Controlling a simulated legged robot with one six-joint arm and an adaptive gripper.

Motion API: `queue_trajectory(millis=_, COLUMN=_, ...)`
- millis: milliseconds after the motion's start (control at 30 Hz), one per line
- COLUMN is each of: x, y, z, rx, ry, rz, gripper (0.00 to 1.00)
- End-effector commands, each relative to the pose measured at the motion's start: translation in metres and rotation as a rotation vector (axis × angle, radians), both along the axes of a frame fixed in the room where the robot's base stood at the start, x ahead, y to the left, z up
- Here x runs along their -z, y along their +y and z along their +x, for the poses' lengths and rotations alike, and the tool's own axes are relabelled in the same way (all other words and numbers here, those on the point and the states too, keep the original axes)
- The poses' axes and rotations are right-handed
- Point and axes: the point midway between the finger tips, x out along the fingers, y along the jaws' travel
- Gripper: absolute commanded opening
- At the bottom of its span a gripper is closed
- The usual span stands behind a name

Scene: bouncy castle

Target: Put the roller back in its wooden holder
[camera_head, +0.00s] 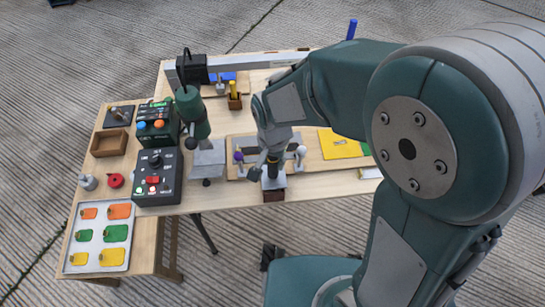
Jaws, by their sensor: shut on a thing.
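My gripper (272,168) points down at the front edge of the wooden table. It is shut on a dark upright piece that looks like the handle of the roller. A light grey part (274,181), seemingly the roller's lower end, shows just below the fingers. A small dark brown wooden block (273,196), apparently the holder, shows directly under it. I cannot tell whether the roller is inside the holder or just above it. The fingers hide much of the roller.
A grey stand with a green tool (196,118) is close on the left. Control boxes (157,177) and a tray of coloured pieces (100,237) are farther left. A small wooden block with a yellow item (235,101) stands behind. A yellow sheet (340,144) lies right.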

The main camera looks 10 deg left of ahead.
Motion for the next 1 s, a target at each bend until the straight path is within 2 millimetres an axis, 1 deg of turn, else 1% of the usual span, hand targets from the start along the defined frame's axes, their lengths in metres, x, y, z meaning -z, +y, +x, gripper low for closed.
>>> queue_trajectory(millis=567, x=0.015, y=0.002, z=0.0, rx=0.0, ry=0.0, rz=-0.001, gripper=0.0)
queue_trajectory(millis=1000, x=0.015, y=0.002, z=0.0, rx=0.0, ry=-0.001, rz=0.0, gripper=0.0)
